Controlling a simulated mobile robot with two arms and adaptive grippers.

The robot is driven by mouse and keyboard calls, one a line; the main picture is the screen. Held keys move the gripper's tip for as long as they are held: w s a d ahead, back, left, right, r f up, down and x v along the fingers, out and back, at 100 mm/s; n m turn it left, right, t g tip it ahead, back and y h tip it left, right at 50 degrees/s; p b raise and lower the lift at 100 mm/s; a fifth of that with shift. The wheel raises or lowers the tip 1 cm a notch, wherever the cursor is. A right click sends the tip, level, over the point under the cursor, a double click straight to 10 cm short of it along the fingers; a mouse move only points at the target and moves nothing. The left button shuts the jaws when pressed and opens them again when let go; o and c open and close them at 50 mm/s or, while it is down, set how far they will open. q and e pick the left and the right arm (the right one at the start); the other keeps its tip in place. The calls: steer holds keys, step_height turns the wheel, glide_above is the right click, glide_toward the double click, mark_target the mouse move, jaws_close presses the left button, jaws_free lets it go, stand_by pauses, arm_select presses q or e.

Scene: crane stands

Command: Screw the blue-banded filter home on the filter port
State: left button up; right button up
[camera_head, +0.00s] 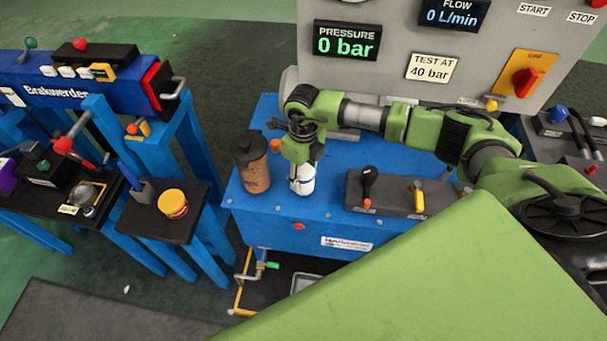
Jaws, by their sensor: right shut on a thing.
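The white filter with a bluish band (302,184) stands upright near the front edge of the blue bench top. My right gripper (301,160) comes down on it from above and is shut on its upper part. The gripper covers the filter's top. The filter port is not clearly visible, and I cannot tell whether the filter is seated on it. My left gripper is not in view.
A brown canister with a dark top (256,174) stands close left of the filter. A dark lever panel (389,196) lies to the right. The grey display panel (395,40) rises behind, reading 0 bar and 0 L/min.

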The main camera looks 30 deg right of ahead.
steer(key=shift+r+m+p, duration=0.15)
steer(key=shift+m+p, duration=0.25)
steer(key=shift+m, duration=0.7)
steer(key=shift+m+p, duration=0.35)
steer(key=shift+m, duration=1.05)
steer(key=shift+m+p, duration=0.6)
steer(key=shift+m, duration=0.6)
steer(key=shift+m+p, duration=0.4)
steer(key=shift+m, duration=1)
